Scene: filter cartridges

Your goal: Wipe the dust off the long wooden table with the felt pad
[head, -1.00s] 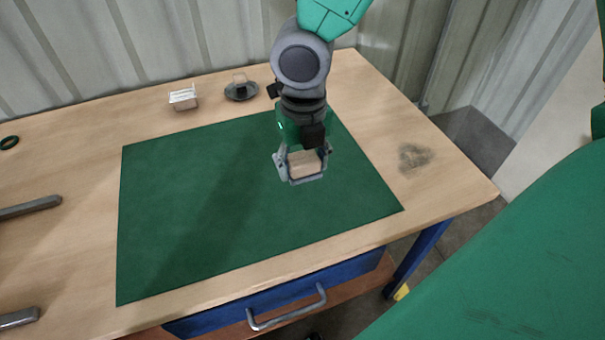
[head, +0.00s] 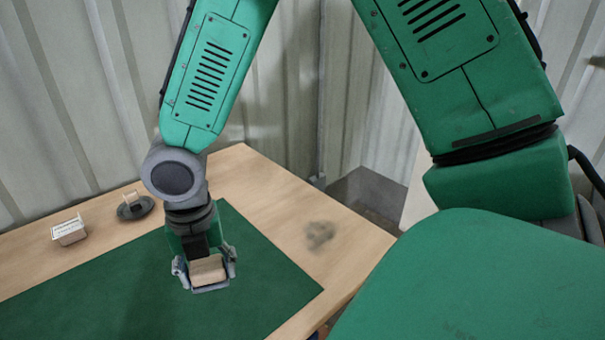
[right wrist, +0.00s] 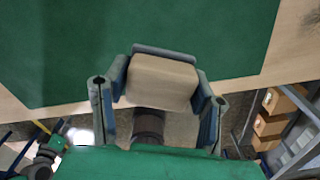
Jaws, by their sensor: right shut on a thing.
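The long wooden table (head: 262,183) runs along a corrugated wall. A grey smudge of dust (head: 320,234) lies on its bare wood at the right end. My right gripper (head: 208,277) is shut on a tan block-shaped pad, the felt pad (head: 207,268). It is over the green mat, left of the dust and apart from it. In the right wrist view the pad (right wrist: 161,80) sits between both fingers. Whether the pad touches the mat is unclear. My left gripper is not in view.
The green mat (head: 262,292) covers much of the table. A small white box (head: 69,230) and a dark round dish (head: 135,209) with a small item on it stand near the back edge. Bare wood surrounds the dust, close to the table's right edge.

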